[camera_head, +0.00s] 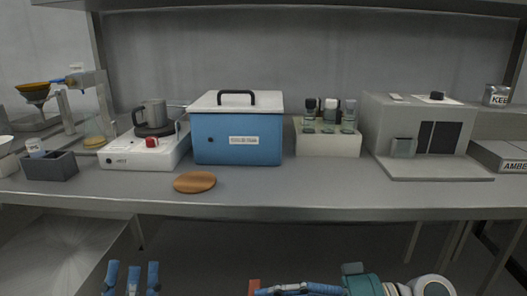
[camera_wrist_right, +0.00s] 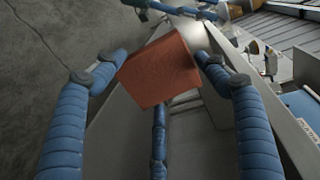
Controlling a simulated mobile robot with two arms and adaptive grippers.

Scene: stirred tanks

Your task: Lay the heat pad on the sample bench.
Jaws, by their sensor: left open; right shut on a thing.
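A flat rust-red square pad, which I take for the heat pad (camera_wrist_right: 160,72), sits between the fingertips of my right gripper (camera_wrist_right: 160,75) in the right wrist view. The gripper is shut on it. In the head view only a small red edge of the pad (camera_head: 254,287) shows at the bottom, left of the blue fingers of the right gripper. My left gripper (camera_head: 132,280) is at the bottom left of the head view, below the bench front, open and empty. The grey bench (camera_head: 300,192) runs across the head view, with both grippers in front of its edge.
On the bench stand a dark box (camera_head: 50,167), a white hotplate (camera_head: 140,152) with a grey pot, a blue lidded box (camera_head: 238,138), a vial rack (camera_head: 328,142) and a grey machine (camera_head: 418,135). A round brown disc (camera_head: 195,182) lies near the front edge. Bench front right of it is clear.

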